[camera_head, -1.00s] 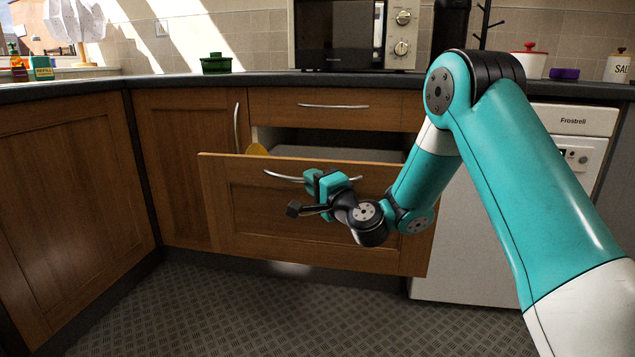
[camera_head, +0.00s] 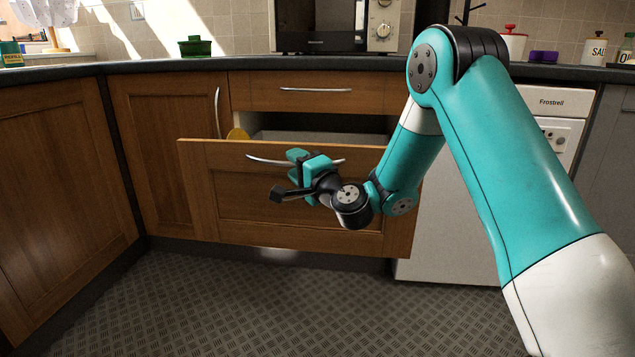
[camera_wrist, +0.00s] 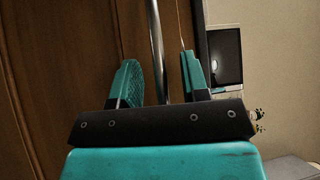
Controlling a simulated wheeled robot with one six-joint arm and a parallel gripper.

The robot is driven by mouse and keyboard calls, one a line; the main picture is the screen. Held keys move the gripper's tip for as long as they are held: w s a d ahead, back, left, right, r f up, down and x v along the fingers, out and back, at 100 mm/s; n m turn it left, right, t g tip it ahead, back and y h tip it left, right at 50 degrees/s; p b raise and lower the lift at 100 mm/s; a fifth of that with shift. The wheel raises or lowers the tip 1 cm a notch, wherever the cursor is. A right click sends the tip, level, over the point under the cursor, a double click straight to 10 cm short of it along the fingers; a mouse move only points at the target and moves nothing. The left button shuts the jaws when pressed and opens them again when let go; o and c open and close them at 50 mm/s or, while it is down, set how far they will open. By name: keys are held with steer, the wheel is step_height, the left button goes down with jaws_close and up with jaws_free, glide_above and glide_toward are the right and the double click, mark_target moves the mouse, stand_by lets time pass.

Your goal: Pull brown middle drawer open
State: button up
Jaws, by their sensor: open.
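The brown middle drawer (camera_head: 230,205) stands pulled out from the cabinet in the head view, with its dark inside showing above the front panel. Its curved metal handle (camera_head: 265,159) runs along the upper part of the panel. My gripper (camera_head: 300,160) is at the handle, in front of the panel. In the wrist view the handle (camera_wrist: 157,50) passes between the two teal fingers of my gripper (camera_wrist: 158,80), with gaps beside it. The fingers are open.
A closed top drawer (camera_head: 312,92) is above. A brown cupboard door (camera_head: 165,150) is to the left and a white appliance (camera_head: 460,220) to the right. The patterned floor (camera_head: 230,310) in front is clear.

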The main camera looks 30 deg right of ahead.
steer(key=b+v, duration=1.7)
steer(key=b, duration=0.1)
